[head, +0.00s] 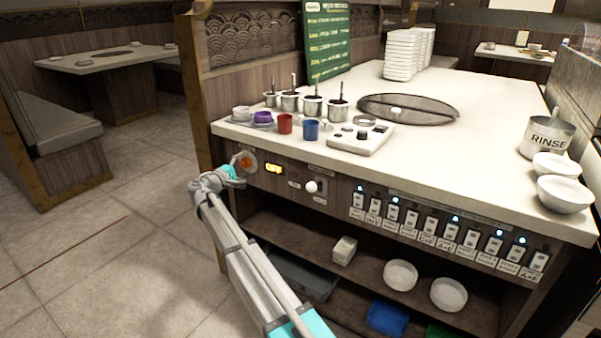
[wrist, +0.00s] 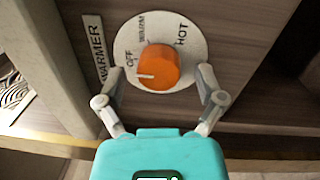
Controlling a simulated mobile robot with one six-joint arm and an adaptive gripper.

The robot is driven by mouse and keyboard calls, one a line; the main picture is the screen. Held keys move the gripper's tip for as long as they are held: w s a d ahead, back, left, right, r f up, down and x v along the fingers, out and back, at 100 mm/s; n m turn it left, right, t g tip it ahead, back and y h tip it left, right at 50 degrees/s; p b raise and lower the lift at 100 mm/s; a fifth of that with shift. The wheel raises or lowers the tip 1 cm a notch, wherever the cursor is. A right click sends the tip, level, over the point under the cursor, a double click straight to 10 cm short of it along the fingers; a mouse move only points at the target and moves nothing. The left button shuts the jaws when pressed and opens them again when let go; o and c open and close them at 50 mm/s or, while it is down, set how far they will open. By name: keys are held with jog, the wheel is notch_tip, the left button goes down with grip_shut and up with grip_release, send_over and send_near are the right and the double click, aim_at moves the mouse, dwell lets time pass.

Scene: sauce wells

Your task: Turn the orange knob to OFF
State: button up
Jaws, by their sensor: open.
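The orange knob (wrist: 160,68) sits on a round white dial plate (wrist: 193,52) marked OFF, WARM and HOT. Its white pointer line points left in the wrist view, just below the OFF lettering. In the head view the knob (head: 246,163) is at the left end of the counter's front panel, partly hidden by my gripper (head: 234,173). My gripper (wrist: 160,82) is open in front of the knob, with one finger on each side. Gaps show between the fingertips and the knob. I cannot tell how deep the fingertips reach.
A WARMER label (wrist: 95,48) is beside the dial. An amber display (head: 273,169), seemingly reading OFF, is right of the knob, then a white knob (head: 312,187) and a row of switches (head: 445,234). Cups and sauce wells (head: 312,106) stand on the counter above.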

jog(key=m, duration=0.7)
jog(key=shift+r+g+p, duration=0.15)
jog(key=shift+g+p, duration=0.15)
jog(key=shift+p, duration=0.1)
jog(key=m, duration=0.4)
jog(key=shift+s+a+m+p, duration=0.15)
jog(key=shift+s+m+p, duration=0.1)
jog(key=shift+m+p, duration=0.05)
jog(key=v, duration=1.3)
jog(key=s+d+r+g+y+p, duration=0.1)
jog(key=s+d+r+g+p, duration=0.2)
jog(key=d+p, duration=0.4)
jog(key=s+d+r+g+y+p, duration=0.2)
jog(key=s+d+p, duration=0.3)
jog(key=d+p, duration=0.3)
jog(key=s+d+r+g+y+p, duration=0.1)
jog(key=s+d+r+g+p, duration=0.3)
jog(key=d, duration=1)
jog(key=s+g+p, duration=0.1)
jog(key=p, duration=0.2)
jog(key=shift+m+p, duration=0.3)
jog(key=shift+s+d, duration=0.15)
